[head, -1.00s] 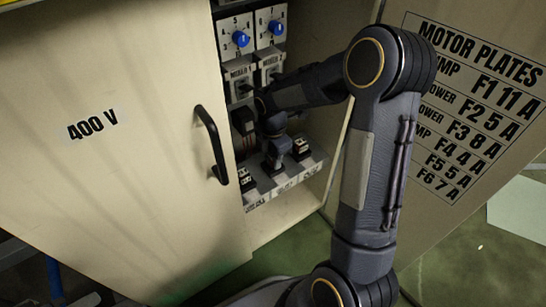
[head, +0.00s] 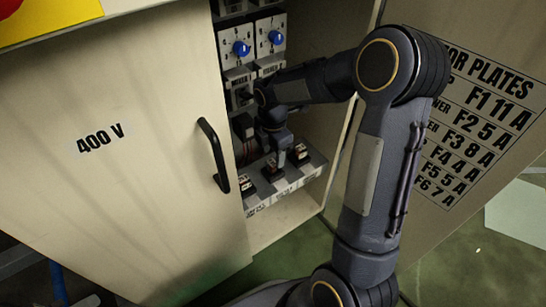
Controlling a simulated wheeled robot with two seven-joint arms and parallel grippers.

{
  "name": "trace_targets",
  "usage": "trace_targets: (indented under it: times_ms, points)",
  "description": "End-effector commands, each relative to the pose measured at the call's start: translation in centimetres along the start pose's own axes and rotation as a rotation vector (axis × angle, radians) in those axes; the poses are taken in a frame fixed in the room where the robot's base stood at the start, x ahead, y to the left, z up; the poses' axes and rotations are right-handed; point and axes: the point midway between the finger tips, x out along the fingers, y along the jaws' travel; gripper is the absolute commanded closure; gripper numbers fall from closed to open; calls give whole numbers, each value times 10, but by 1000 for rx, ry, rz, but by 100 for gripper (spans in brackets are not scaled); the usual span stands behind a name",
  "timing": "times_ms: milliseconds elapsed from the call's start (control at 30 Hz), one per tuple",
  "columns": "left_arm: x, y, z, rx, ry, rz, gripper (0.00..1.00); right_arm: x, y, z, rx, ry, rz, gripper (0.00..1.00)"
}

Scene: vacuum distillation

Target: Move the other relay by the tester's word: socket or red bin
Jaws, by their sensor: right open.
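Three small dark relay-like blocks stand on a pale ledge (head: 287,190) low in the open cabinet: a left one (head: 248,186), a middle one (head: 272,169) and a right one (head: 301,153). The ledge's labels are too small to read, so I cannot tell which is the tester. My right gripper (head: 281,154) is open and points down just above the middle and right blocks. The gap between its fingers is hard to see, and it looks empty. My left gripper is out of view. No red bin shows.
The cabinet's left door (head: 120,170), marked 400 V, has a black handle (head: 214,155) close left of the ledge. Modules with blue knobs (head: 241,48) sit above. The right door bears a motor plates list (head: 475,125). Green floor (head: 300,250) lies in front.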

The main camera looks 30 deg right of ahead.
Motion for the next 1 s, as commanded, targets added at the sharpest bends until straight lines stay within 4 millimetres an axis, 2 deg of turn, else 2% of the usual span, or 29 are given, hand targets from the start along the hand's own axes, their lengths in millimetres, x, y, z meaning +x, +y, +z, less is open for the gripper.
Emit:
trace_targets:
  times_ms: [33,200,433,533,667,800,900,1000]
  points:
    - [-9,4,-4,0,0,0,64,-18,0,0,0,0,2,48]
    - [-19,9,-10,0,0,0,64,-51,0,0,0,0,1,48]
    - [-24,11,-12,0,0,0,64,-73,-1,-1,6,2,2,48]
    - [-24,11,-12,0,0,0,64,-86,-11,-2,83,17,24,48]
    - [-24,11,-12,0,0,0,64,-117,-47,-10,360,84,91,48]
    - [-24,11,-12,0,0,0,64,-146,-107,-31,803,229,162,48]
    - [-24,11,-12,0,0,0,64,-155,-147,-49,1113,358,181,48]
    - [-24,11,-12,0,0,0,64,-155,-178,-66,1375,482,172,48]
